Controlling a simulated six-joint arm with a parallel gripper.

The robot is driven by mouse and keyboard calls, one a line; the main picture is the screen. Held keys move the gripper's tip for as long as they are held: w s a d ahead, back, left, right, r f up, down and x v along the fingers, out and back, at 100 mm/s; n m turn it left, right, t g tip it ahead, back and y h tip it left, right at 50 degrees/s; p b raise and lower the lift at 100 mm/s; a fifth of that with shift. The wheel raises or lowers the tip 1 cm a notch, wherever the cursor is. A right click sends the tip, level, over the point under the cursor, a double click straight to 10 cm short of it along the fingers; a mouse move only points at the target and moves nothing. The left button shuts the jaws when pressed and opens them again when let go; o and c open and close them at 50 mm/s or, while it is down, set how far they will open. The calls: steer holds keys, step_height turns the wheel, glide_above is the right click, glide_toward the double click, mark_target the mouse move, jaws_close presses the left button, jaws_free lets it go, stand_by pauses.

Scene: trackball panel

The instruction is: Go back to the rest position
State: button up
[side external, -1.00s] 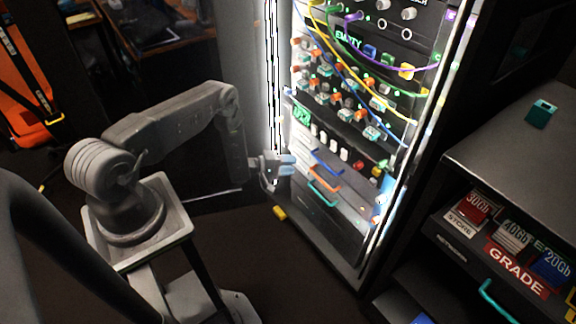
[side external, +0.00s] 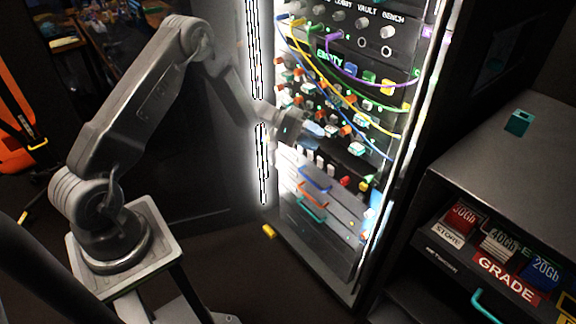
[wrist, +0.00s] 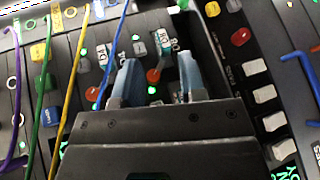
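My gripper (side external: 312,129) is in front of the lit panel rack (side external: 318,254) in the side external view, level with the lower rows of coloured knobs. My arm is raised and bent down toward the panel. In the wrist view my gripper (wrist: 160,64) has its two blue-grey fingers apart, with nothing held between them. An orange-red knob (wrist: 153,76) shows on the panel between the fingers. Whether the fingertips touch the panel cannot be told.
Yellow (wrist: 71,85), green (wrist: 45,108) and purple (wrist: 16,90) cables run over the panel left of my gripper. White switches (wrist: 264,94) stand to its right. A dark cabinet with a teal block (side external: 519,122) stands at right. Open floor lies left of the rack.

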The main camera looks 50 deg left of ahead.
steer(key=s+d+r+m+g+y, duration=0.25)
steer(key=s+d+r, duration=0.25)
steer(key=s+r, duration=0.3)
steer(key=s+d+r+m+g+y, duration=0.25)
steer(key=s+d+r, duration=0.3)
steer(key=r, duration=0.45)
steer(key=s+a+r+m+t+y, duration=0.1)
steer(key=s+y, duration=0.3)
steer(key=s, duration=0.5)
steer(key=s+a+r+t+y, duration=0.2)
steer(key=s+r+y, duration=0.1)
steer(key=s, duration=0.6)
steer(key=shift+s+a+m+t+y, duration=0.15)
steer(key=shift+s+m+t+y, duration=0.15)
steer(key=shift+s+m+y, duration=0.1)
steer(key=shift+o, duration=0.3)
steer(key=shift+w+r, duration=0.1)
